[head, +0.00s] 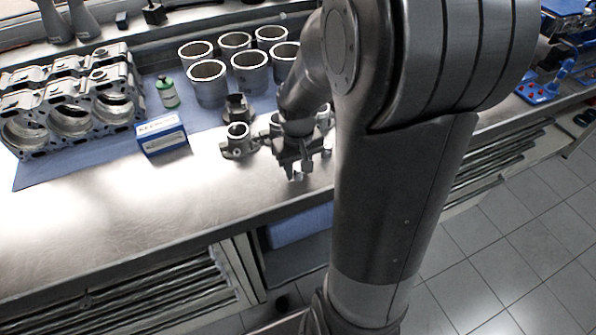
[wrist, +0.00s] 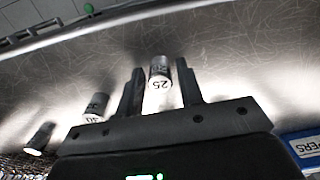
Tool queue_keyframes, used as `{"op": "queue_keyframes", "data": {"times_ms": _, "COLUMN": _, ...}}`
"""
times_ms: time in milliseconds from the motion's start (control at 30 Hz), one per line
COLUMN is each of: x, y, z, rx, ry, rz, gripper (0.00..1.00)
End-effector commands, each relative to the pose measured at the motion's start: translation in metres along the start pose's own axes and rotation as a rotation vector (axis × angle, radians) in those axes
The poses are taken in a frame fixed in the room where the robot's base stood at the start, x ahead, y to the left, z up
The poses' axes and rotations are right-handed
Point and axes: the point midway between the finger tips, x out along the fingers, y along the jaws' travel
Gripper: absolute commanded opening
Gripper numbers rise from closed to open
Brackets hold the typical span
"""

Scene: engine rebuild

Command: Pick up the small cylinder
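A small dark metal cylinder (wrist: 160,71) with a pale face marked 25 is between the two fingers of my gripper (wrist: 160,68) in the wrist view. The fingers are spread, one on each side, with narrow gaps apparently showing beside the cylinder. Two similar cylinders are to the left: a nearer one (wrist: 96,106) with a pale marked face, and another (wrist: 40,138) at the far left. In the head view my gripper (head: 297,172) is low over the front of the steel bench; my arm hides part of this area.
A metal fitting (head: 238,140) stands just left of my gripper on the steel bench (head: 130,205). The front left bench is clear.

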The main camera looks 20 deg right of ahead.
Motion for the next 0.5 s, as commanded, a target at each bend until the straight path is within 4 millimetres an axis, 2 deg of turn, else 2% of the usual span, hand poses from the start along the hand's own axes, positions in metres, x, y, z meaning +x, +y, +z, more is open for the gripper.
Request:
{"op": "queue_keyframes", "data": {"times_ms": 67, "x": -0.0001, "y": 0.0, "z": -0.0001, "rx": 0.0, "ry": 0.0, "rz": 0.0, "gripper": 0.27}}
{"op": "queue_keyframes", "data": {"times_ms": 400, "x": -0.0002, "y": 0.0, "z": -0.0001, "rx": 0.0, "ry": 0.0, "rz": 0.0, "gripper": 0.0}}
{"op": "queue_keyframes", "data": {"times_ms": 500, "x": -0.0004, "y": 0.0, "z": -0.0002, "rx": 0.0, "ry": 0.001, "rz": 0.0, "gripper": 0.0}}
